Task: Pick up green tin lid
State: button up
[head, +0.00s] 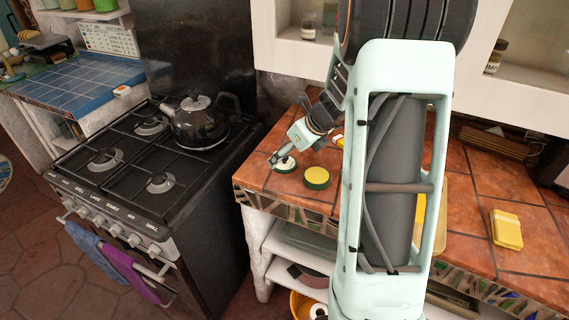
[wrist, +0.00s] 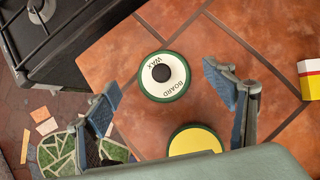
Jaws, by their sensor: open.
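The tin lid (wrist: 149,90) is a round disc with a green rim, a cream top lettered "BOARD WAX" and a black knob. It lies flat on the terracotta counter near its left edge, and it also shows in the head view (head: 288,168), partly behind my gripper. The round tin (head: 317,177), green-sided with a yellow top, stands beside it to the right; the wrist view (wrist: 192,140) shows only part of it. My gripper (wrist: 162,80) is open and empty. Its fingers appear either side of the lid in the wrist view; I cannot tell the exact height above it.
A black stove (head: 150,170) with a dark kettle (head: 199,122) stands left of the counter. A yellow and white box (wrist: 310,78) lies right of the lid. A yellow folded cloth or sponge (head: 507,229) lies far right. My arm hides the middle of the counter.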

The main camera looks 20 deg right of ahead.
jog(key=x, duration=0.3)
jog(key=shift+w, duration=0.15)
jog(key=c, duration=1)
jog(key=shift+c, duration=0.3)
